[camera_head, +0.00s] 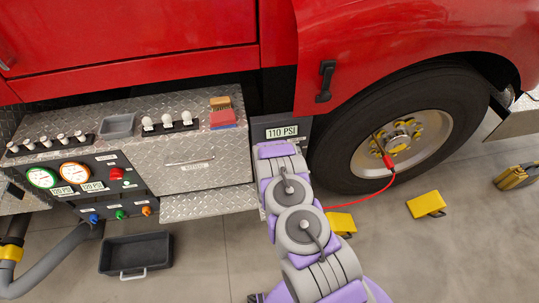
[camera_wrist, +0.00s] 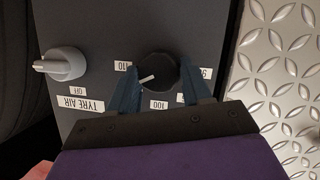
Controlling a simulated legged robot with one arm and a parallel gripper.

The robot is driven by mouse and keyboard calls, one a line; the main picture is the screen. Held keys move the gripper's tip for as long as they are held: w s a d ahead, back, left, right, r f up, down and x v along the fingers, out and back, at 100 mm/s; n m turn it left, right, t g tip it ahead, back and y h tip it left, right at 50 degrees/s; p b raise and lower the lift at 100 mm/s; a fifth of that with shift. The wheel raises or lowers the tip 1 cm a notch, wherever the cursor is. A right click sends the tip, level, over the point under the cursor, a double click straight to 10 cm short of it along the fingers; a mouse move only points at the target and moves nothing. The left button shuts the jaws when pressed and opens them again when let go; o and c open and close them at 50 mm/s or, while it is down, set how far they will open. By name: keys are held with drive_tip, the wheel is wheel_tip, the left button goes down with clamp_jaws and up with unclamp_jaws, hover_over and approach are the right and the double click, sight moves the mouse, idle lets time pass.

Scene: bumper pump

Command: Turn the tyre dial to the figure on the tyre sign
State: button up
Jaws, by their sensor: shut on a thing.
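The tyre sign (camera_head: 282,132) reads 110 PSI on a dark panel beside the front wheel. The tyre dial (camera_wrist: 162,66) is a round black knob with a white pointer line, seen upside down in the wrist view. Its labels read 110 at the left, 100 below and a partly covered 9-something at the right. The pointer is aimed down-left, between 110 and 100, nearer 110. My gripper (camera_wrist: 159,76) is shut on the dial, one blue finger on each side. In the head view my arm hides the dial and gripper.
A grey TYRE AIR switch (camera_wrist: 60,64), with an OFF label, is left of the dial. A diamond-plate step (camera_head: 205,203) and locker stand left of the arm. Yellow chocks (camera_head: 426,204) and a red hose (camera_head: 362,199) lie near the wheel. A black tray (camera_head: 136,254) is on the floor.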

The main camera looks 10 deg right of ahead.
drive_tip(key=shift+s+a+f+n+h+p, duration=0.1)
drive_tip(key=shift+f+n+h+p, duration=0.05)
drive_tip(key=shift+n+h+p, duration=0.35)
drive_tip(key=shift+s+f+n+h+p, duration=0.1)
drive_tip(key=shift+n+h+p, duration=0.15)
drive_tip(key=shift+n, duration=0.35)
drive_tip(key=o, duration=0.8)
drive_tip(key=shift+w, duration=0.1)
drive_tip(key=shift+o, duration=1.3)
drive_tip(key=shift+r, duration=0.1)
drive_tip(key=p+v, duration=0.2)
drive_tip(key=v, duration=1.5)
drive_tip(key=shift+s+f, duration=0.2)
drive_tip(key=shift+f, duration=0.05)
drive_tip(key=shift+a, duration=0.1)
